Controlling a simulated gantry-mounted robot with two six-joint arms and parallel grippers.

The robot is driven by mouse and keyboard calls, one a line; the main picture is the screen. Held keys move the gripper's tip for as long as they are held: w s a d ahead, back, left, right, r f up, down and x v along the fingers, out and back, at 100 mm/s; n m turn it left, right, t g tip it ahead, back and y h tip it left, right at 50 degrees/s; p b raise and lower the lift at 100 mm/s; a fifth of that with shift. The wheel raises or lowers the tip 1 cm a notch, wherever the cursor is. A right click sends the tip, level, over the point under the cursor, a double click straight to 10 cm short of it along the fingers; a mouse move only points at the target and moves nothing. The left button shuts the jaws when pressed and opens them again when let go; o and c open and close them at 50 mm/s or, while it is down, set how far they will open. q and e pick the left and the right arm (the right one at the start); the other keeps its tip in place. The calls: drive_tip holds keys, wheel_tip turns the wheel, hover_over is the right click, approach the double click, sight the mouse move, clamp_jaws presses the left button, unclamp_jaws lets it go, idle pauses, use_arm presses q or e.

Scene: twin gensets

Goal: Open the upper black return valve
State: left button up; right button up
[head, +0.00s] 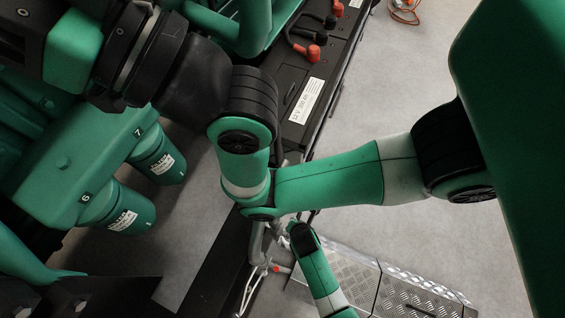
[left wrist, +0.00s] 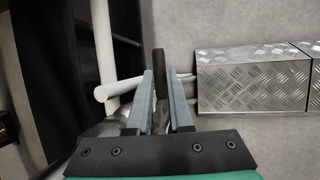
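A dark upright bar, which looks like a black valve lever (left wrist: 158,63), stands in line with the gap of my left gripper (left wrist: 161,75) in the left wrist view. The two blue-grey fingers are a little apart, one on each side of its line. A thin gap shows between the bar and the right finger, so the gripper looks open. Whether the tips reach past the bar is unclear. Pale pipes (left wrist: 104,60) run just left of the fingers. In the head view my arm covers much of the pipework (head: 257,245), and the valve is not clear. My right gripper is not in view.
A metal tread-plate step (left wrist: 252,82) lies right of the fingers; it also shows in the head view (head: 338,268). Green engine parts with filters (head: 128,208) stand on the left. A battery with red caps (head: 313,53) is at the top. Grey floor (head: 400,235) is open on the right.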

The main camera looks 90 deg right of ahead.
use_arm(q)
clamp_jaws()
idle(1.0)
